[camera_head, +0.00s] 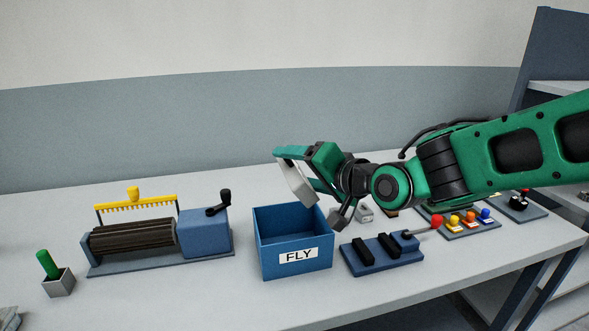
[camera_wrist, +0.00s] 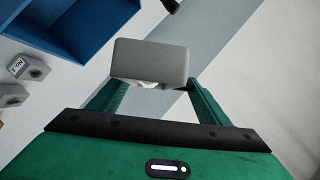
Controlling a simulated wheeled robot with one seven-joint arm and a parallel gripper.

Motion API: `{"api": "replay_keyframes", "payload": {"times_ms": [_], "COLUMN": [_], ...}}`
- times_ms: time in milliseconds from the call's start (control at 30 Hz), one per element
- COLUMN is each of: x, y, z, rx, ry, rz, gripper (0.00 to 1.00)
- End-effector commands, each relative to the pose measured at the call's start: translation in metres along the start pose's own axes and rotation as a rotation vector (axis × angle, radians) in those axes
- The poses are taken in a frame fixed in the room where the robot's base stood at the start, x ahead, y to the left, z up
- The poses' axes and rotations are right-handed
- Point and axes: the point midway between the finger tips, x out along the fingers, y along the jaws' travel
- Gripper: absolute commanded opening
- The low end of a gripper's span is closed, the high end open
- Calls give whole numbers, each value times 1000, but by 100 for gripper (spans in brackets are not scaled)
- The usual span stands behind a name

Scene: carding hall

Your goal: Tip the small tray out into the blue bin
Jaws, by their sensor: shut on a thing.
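The small tray (camera_head: 297,184) is light grey and is held steeply tilted above the back of the blue bin (camera_head: 293,271). In the wrist view the tray (camera_wrist: 150,60) is between my fingers, with a bit of white stuff at its near edge; the rest of its inside is hidden. My gripper (camera_head: 309,177) is shut on the tray. The bin is open-topped, labelled FLY, and stands on the table; it also shows at the upper left of the wrist view (camera_wrist: 85,30). The bin's floor is hidden, so I cannot tell what lies in it.
A roller machine (camera_head: 135,238) with a yellow comb and crank stands left of the bin. A grey cup (camera_head: 60,285) with a green handle is at far left. Right of the bin are a blue lever base (camera_head: 380,257), small grey blocks (camera_head: 364,212) and a coloured-knob panel (camera_head: 470,226).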

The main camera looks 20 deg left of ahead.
Motion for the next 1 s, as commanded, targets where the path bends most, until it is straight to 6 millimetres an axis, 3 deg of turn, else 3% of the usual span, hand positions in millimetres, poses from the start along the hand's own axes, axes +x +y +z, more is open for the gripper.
{"api": "replay_keyframes", "payload": {"times_ms": [600, 1000], "x": [0, 0], "y": [25, 28], "z": [-2, 0], "rx": [605, 775], "ry": [2, -1], "rz": [-321, -421], "gripper": [45, 45]}}
